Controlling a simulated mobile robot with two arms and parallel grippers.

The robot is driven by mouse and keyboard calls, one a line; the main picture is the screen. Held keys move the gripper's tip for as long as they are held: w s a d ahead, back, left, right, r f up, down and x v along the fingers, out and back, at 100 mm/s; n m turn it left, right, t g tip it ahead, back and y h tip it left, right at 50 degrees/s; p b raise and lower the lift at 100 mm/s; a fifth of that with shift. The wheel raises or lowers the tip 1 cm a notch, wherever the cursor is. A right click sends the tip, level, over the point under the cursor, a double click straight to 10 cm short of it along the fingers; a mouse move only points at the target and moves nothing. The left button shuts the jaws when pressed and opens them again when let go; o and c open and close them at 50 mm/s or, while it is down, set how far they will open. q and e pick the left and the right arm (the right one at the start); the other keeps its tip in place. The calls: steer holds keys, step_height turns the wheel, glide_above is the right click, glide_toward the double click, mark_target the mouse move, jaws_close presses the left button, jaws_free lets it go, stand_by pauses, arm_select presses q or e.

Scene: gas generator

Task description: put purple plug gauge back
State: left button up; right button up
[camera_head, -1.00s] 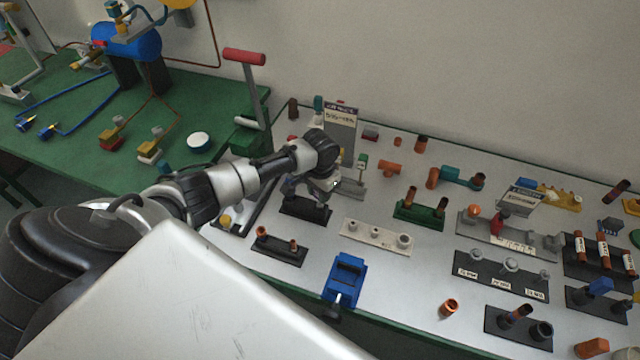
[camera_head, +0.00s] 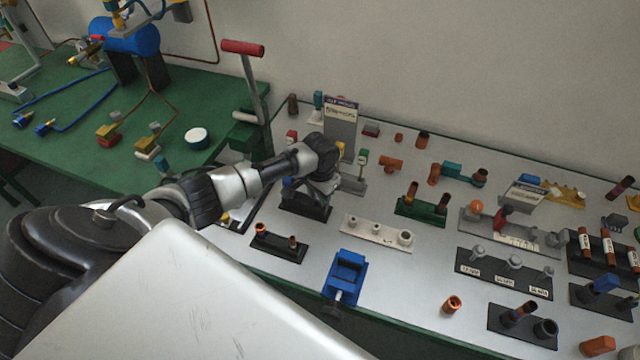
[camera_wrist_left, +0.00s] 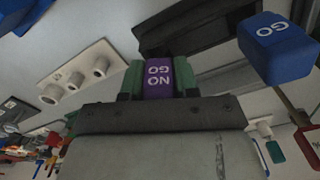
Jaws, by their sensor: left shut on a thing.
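My left gripper (camera_head: 321,189) is over the black stand (camera_head: 305,209) on the grey table. In the left wrist view its green fingertips (camera_wrist_left: 158,80) are shut on the purple plug gauge (camera_wrist_left: 158,72), whose end reads "NO GO". The head view does not show the purple gauge; the gripper hides it. A blue block marked "GO" (camera_wrist_left: 277,48) stands to the right in the wrist view, apart from the purple gauge. The dark stand (camera_wrist_left: 190,28) lies behind the purple gauge in that view. I cannot tell whether the gauge touches it. My right gripper is out of view.
A white plate with several short cylinders (camera_head: 378,234) lies right of the stand, also in the wrist view (camera_wrist_left: 83,76). A sign board (camera_head: 341,118) stands behind the gripper. A small black stand (camera_head: 279,243) and blue vise (camera_head: 346,272) are in front. Bare table lies between them.

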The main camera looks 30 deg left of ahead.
arm_select(q)
steer(key=o, duration=0.9)
steer(key=shift+c, duration=0.2)
step_height(320, 180, up, 11)
steer(key=shift+f+b, duration=0.1)
steer(key=shift+b, duration=0.5)
